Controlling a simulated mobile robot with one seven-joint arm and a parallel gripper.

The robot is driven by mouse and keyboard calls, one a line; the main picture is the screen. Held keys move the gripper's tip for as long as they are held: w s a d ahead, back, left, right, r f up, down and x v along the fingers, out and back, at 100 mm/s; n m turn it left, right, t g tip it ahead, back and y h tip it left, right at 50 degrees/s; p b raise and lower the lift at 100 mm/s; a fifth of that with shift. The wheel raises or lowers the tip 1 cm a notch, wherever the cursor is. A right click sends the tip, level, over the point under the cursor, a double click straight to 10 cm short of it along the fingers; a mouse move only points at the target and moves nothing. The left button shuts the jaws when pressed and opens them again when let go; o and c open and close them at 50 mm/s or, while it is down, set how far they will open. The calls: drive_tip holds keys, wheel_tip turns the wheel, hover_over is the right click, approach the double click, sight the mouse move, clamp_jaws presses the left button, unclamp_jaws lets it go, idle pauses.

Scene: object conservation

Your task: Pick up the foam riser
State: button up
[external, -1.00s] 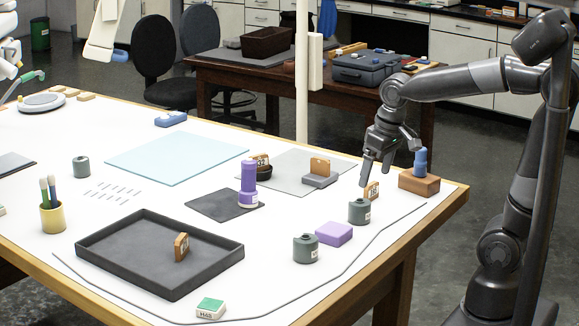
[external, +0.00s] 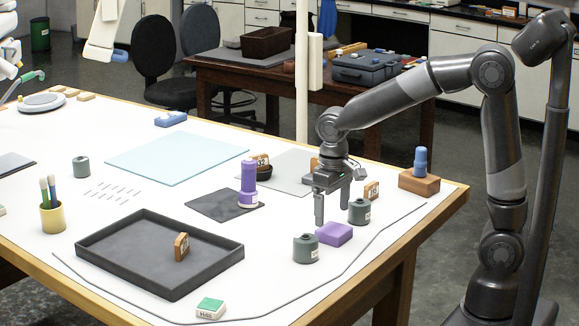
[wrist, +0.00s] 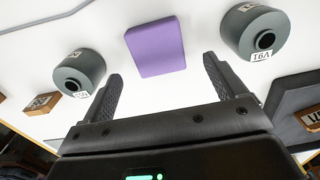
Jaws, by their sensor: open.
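The foam riser appears to be the flat purple block (external: 334,233), lying on the white tabletop between two dark green canisters. In the wrist view the purple block (wrist: 157,46) lies past the fingertips, roughly centred between them, with white table around it. My gripper (external: 332,213) points down above and just behind the block, its fingers apart. In the wrist view my gripper (wrist: 162,70) is open with nothing between its fingers. The block is not touched by the fingers as far as I can see.
One green canister (external: 306,248) stands left of the block, another (external: 359,212) right and behind it. A numbered wooden tag (external: 372,190) and a wooden block with a blue peg (external: 419,183) stand farther right. A dark tray (external: 120,260) lies left. The table in front is mostly clear.

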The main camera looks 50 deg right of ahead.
sight(334, 228)
drive_tip(key=f, duration=0.5)
drive_tip(key=shift+s+d+f, duration=0.1)
drive_tip(key=shift+s+f, duration=0.05)
drive_tip(key=shift+s, duration=0.1)
drive_tip(key=c, duration=1.1)
